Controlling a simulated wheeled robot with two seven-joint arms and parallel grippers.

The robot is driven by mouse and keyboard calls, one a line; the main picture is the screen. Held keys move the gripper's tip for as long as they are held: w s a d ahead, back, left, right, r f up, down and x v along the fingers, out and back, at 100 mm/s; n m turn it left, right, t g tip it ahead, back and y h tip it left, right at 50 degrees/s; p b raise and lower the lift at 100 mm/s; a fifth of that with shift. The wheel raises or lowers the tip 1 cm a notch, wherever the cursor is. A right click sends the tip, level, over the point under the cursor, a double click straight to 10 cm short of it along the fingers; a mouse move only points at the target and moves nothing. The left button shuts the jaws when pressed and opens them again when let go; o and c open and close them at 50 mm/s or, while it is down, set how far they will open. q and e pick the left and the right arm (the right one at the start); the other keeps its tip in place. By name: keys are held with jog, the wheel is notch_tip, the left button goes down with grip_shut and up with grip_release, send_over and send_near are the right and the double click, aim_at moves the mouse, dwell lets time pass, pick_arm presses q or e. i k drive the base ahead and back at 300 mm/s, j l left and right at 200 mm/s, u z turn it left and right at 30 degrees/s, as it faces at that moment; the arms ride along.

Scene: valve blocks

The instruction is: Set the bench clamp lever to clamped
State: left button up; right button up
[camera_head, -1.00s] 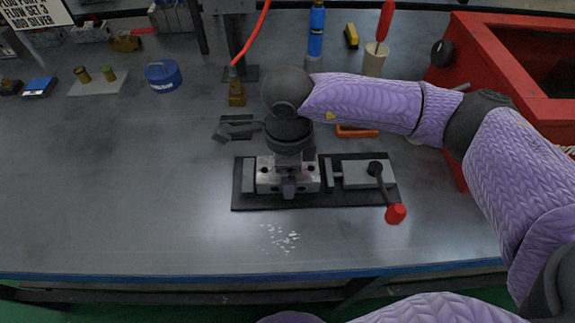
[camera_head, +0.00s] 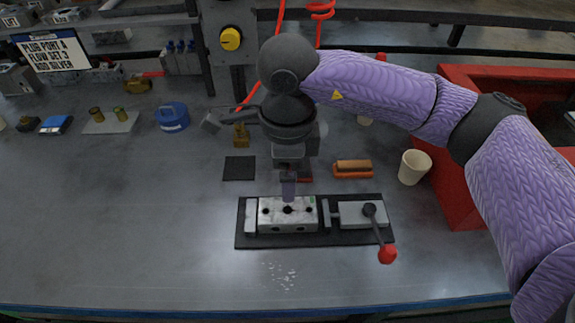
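The bench clamp (camera_head: 347,238) is a dark base plate with two grey jaws, lying on the workbench at the lower middle. Its lever (camera_head: 377,230) has a dark pivot on the right-hand block and a red knob (camera_head: 387,254) pointing toward the near edge. A pale metal valve block (camera_head: 287,222) with dark holes and a small green mark sits between the jaws. A narrow gap seems to show at its right side. My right gripper (camera_head: 289,194) points down just above and behind the block, apart from the lever. Its finger opening cannot be made out. My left gripper is not in view.
An orange-and-brown object (camera_head: 352,169) and a cream cup (camera_head: 413,167) stand behind the clamp, beside a red bin (camera_head: 460,190). A dark square pad (camera_head: 239,168) lies left of my gripper.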

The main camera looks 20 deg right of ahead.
aim_at(387, 254)
jog(key=z, duration=1.55)
